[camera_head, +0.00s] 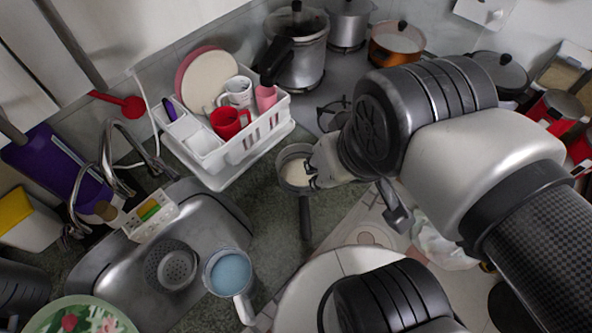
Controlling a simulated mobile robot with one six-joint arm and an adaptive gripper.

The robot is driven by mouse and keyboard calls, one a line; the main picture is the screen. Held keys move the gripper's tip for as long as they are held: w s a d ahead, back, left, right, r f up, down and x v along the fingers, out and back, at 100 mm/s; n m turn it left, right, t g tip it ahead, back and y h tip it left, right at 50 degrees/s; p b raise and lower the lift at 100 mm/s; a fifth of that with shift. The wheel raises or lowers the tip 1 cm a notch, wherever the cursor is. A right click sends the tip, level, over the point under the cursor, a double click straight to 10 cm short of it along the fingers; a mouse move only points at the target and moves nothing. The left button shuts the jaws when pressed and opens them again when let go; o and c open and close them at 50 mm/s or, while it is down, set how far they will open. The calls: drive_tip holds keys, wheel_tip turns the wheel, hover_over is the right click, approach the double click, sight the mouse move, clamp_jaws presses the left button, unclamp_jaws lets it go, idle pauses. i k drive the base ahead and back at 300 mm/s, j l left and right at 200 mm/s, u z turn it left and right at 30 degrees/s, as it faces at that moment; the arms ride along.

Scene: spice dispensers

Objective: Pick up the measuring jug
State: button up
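A pale jug-like vessel (228,273) with a light blue inside and a whitish handle stands at the right edge of the sink, at lower middle. It looks upright. No measuring marks can be made out, so I cannot be sure it is the measuring jug. My gripper (312,180) is up and to the right of it, well apart, over or beside the right rim of a small dark-handled pan (292,178). The fingers are small and partly hidden by my wrist. I cannot tell whether they are open or hold anything.
A white dish rack (238,150) with plates and cups stands behind left. The sink (120,270) with its curved tap (105,165) is at left. Pots (300,50) line the back. A floral bowl or plate (80,316) is at bottom left. Some counter (268,225) is clear between sink and pan.

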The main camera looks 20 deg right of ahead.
sight(228, 273)
drive_tip(key=k+l, duration=0.35)
drive_tip(key=i+l+u, duration=0.1)
drive_tip(key=u, duration=1.2)
drive_tip(key=i+u, duration=0.35)
drive_tip(key=k+j+z, duration=0.2)
drive_tip(key=j+z, duration=0.15)
drive_tip(key=k+j+z, duration=0.3)
drive_tip(key=k+z, duration=0.25)
drive_tip(key=k+j+z, duration=0.1)
drive_tip(key=z, duration=0.2)
